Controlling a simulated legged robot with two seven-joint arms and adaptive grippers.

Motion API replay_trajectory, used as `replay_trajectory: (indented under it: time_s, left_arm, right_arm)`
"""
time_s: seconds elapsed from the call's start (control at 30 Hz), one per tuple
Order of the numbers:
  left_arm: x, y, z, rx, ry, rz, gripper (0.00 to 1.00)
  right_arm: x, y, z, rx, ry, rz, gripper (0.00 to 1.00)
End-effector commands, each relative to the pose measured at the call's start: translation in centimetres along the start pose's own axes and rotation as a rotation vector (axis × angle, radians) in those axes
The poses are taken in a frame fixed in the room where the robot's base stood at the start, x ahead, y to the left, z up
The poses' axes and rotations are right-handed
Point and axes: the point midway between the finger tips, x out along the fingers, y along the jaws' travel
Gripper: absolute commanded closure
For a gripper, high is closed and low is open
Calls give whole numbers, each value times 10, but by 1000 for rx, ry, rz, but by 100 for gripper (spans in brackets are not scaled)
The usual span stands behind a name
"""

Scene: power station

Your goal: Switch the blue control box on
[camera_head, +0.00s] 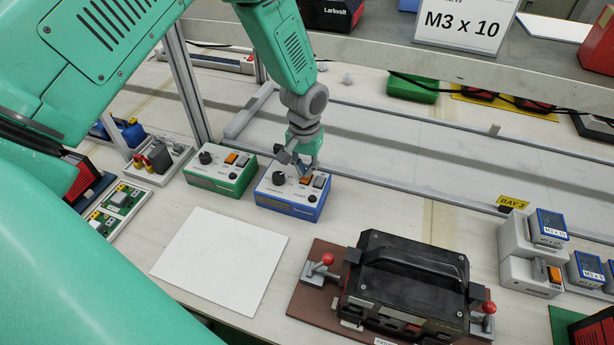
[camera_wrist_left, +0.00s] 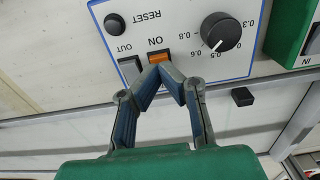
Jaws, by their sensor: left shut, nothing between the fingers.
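The blue control box (camera_head: 293,196) stands on the bench, with a white top panel holding a black knob, an orange switch and dark buttons. In the left wrist view the box's panel (camera_wrist_left: 183,50) shows the orange ON switch (camera_wrist_left: 159,57), the dark OUT switch (camera_wrist_left: 130,68), the RESET button (camera_wrist_left: 115,24) and the knob (camera_wrist_left: 220,31). My left gripper (camera_head: 306,176) is over the box at the orange switch. In the left wrist view its closed fingertips (camera_wrist_left: 162,72) are right beside the switch's edge; I cannot tell whether they touch it. My right gripper is not seen.
A green control box (camera_head: 220,172) stands close to the left of the blue one. A white sheet (camera_head: 220,258) lies in front. A black case (camera_head: 408,275) on a brown base with red-knobbed clamps stands front right. A metal frame and shelf (camera_head: 480,68) are behind.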

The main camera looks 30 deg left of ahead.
Motion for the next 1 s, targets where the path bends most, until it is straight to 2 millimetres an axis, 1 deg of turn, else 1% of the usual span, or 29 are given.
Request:
replay_trajectory:
  time_s: [1.0]
  left_arm:
    - [16, 0, 0, 1, 0, -1, 100]
  right_arm:
    - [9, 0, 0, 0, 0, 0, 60]
